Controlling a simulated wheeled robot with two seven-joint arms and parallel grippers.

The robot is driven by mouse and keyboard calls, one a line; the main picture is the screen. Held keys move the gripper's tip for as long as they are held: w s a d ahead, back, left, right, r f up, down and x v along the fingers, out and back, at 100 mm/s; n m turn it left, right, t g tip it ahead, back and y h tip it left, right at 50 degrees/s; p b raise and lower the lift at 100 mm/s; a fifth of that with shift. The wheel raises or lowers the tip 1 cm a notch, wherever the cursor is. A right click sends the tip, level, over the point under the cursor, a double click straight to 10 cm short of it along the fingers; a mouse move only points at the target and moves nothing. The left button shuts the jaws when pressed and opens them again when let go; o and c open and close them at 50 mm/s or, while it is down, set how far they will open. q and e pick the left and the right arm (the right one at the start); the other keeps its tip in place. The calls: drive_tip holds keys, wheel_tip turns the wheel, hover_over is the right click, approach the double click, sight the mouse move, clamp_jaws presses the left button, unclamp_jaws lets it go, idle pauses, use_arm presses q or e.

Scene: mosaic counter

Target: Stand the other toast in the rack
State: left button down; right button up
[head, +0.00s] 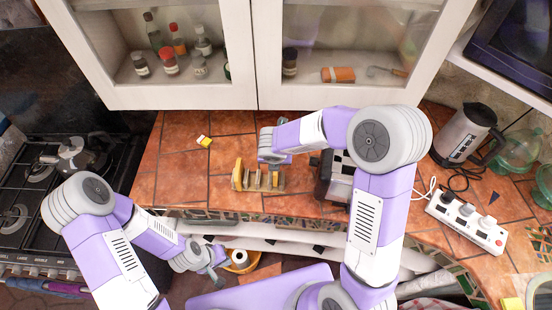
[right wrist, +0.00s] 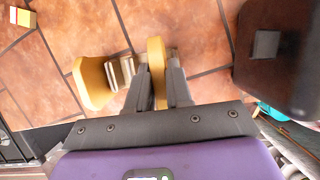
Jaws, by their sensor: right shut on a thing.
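The toast rack (head: 258,184) stands on the tiled counter in the head view. One yellow-brown toast (right wrist: 93,83) stands upright at the rack's left end; it also shows in the head view (head: 238,172). My right gripper (right wrist: 160,85) is shut on the other toast (right wrist: 156,52), which is upright and edge-on between the fingers. This toast is at the rack's right part, beside the pale dividers (right wrist: 122,72). Whether it is seated in a slot is hidden by the fingers. My left gripper (head: 214,262) is low in front of the counter, open and empty.
A dark toaster (head: 335,178) stands close on the rack's right; its dark side fills the right of the wrist view (right wrist: 285,60). A small yellow-and-white block (head: 204,141) lies behind left. A kettle (head: 466,133) and a power strip (head: 465,222) are far right. Counter left of the rack is clear.

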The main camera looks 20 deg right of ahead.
drive_tip(key=shift+f+b, duration=1.5)
drive_tip(key=shift+f, duration=0.35)
drive_tip(key=o, duration=0.5)
drive_tip(key=o, duration=0.6)
drive_tip(key=shift+c, duration=0.2)
